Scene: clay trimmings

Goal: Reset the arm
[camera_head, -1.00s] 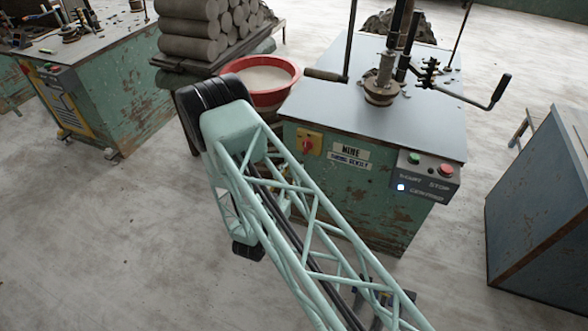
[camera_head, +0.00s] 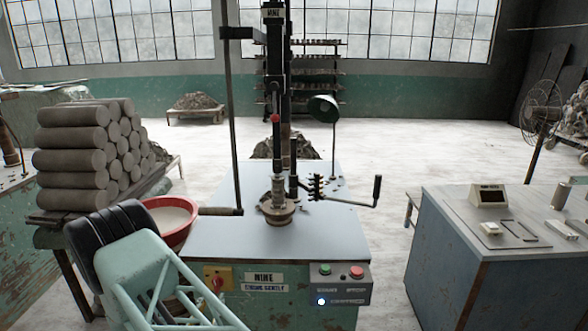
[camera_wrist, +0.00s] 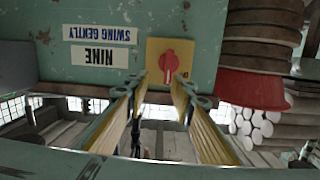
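My arm, a pale green lattice link with a black ribbed joint, shows at the lower left of the head view. My gripper (camera_wrist: 161,92) shows in the wrist view with its two yellow-sided fingers apart and nothing between them. It faces the green front of the machine marked "NINE" and "SWING GENTLY". The yellow plate with the red switch (camera_wrist: 170,62) appears just beyond the fingertips; I cannot tell the exact gap. The wrist picture is upside down. My gripper is not visible in the head view.
The machine's grey top (camera_head: 230,235) carries a post and a crank handle (camera_head: 376,190). A red basin (camera_head: 170,218) and stacked clay cylinders (camera_head: 75,160) stand to its left. A blue-grey cabinet (camera_head: 510,275) stands at right. Pale floor (camera_head: 400,150) lies open behind.

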